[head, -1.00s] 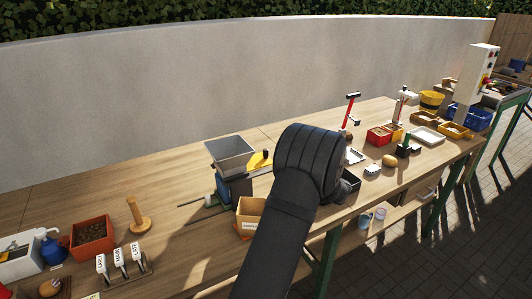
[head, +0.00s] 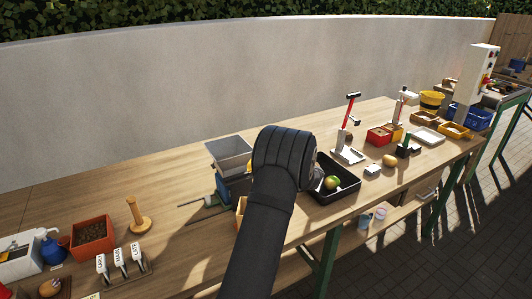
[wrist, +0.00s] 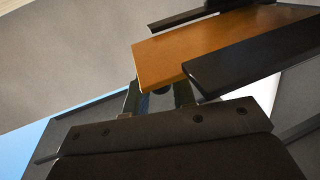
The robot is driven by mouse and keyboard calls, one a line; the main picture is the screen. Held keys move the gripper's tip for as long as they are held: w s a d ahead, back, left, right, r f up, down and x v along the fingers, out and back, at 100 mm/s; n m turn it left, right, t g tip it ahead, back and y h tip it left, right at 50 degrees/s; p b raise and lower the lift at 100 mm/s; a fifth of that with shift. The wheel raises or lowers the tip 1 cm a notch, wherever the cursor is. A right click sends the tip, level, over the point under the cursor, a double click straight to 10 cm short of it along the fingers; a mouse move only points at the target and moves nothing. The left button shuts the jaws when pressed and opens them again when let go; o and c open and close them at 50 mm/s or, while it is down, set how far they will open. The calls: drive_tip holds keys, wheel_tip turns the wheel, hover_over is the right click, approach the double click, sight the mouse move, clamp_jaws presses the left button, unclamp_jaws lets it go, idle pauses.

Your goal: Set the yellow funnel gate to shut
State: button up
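A tan box (head: 240,210) is partly hidden behind my arm. A black tray (head: 345,191) holding a green-yellow potato (head: 332,183) lies to the right. A wooden peg stand (head: 138,219) and labelled levers (head: 119,260) stand to the left. The tabletop behind the funnel is clear.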

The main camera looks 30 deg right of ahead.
clamp_jaws()
drive_tip(key=shift+a, duration=2.2)
drive_tip(key=shift+o, duration=2.2)
unclamp_jaws()
drive_tip(key=shift+s+d, duration=0.15)
drive_tip(key=shift+s, duration=0.15)
drive_tip(key=v, duration=1.6)
drive_tip(key=shift+s, duration=0.4)
drive_tip(key=shift+w, duration=0.1)
